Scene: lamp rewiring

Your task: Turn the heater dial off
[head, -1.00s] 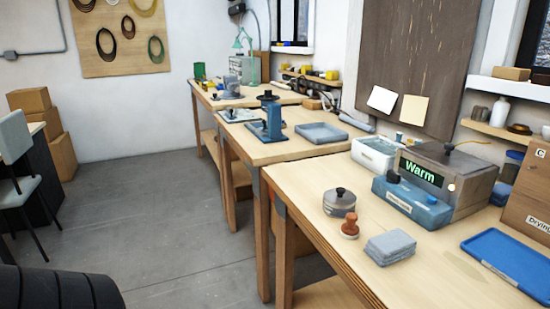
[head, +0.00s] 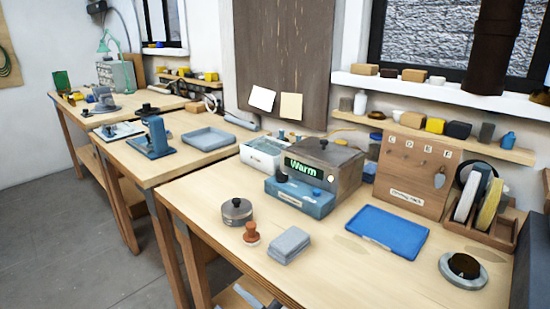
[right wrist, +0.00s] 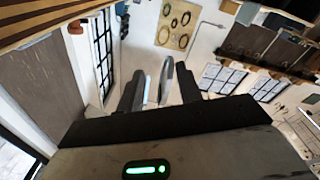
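The heater (head: 335,160) is a grey-brown box with a blue front panel on the near workbench (head: 185,195). Its green display (head: 303,168) reads "Warm". A small dark dial (head: 282,176) sits at the left of the blue panel (head: 310,197), and a small pale lamp or knob (head: 331,178) is at the right. My right gripper (right wrist: 160,90) shows in the right wrist view, with its two dark fingers apart. Thin pale and grey shapes show between them; I cannot tell whether they are near or background. Neither gripper shows in the head view.
A white tub (head: 262,155) stands left of the heater. A lidded pot (head: 237,210), an orange-brown stamp (head: 251,234), grey cloths (head: 289,245) and a blue tray (head: 387,229) lie in front. A wooden hook board (head: 415,175) stands to the right.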

